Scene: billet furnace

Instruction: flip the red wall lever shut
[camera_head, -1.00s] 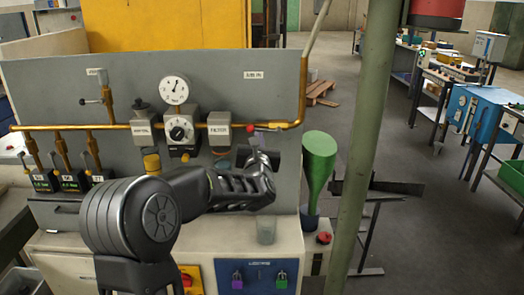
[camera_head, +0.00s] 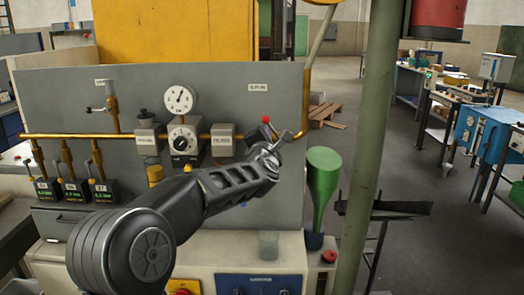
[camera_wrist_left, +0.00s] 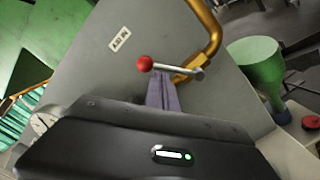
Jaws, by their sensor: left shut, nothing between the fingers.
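The red-knobbed wall lever (camera_head: 266,120) sits on the yellow pipe at the right end of the grey panel. In the head view its knob stands a little above the pipe, and the handle is mostly hidden by my gripper. In the left wrist view the lever's red ball (camera_wrist_left: 144,63) is at the left end of a silver handle that runs right to the valve. My left gripper (camera_head: 284,138) is shut and empty, right at the lever. Its fingers (camera_wrist_left: 163,90) point at the handle just beside the ball; whether they touch cannot be told. My right gripper is out of view.
The yellow pipe (camera_wrist_left: 210,30) bends upward right of the lever. A green funnel-shaped vessel (camera_head: 322,180) stands right of the panel, near a green post (camera_head: 368,140). A red button (camera_head: 328,256) is below. A gauge (camera_head: 181,99) and filter box (camera_head: 222,140) are to the left.

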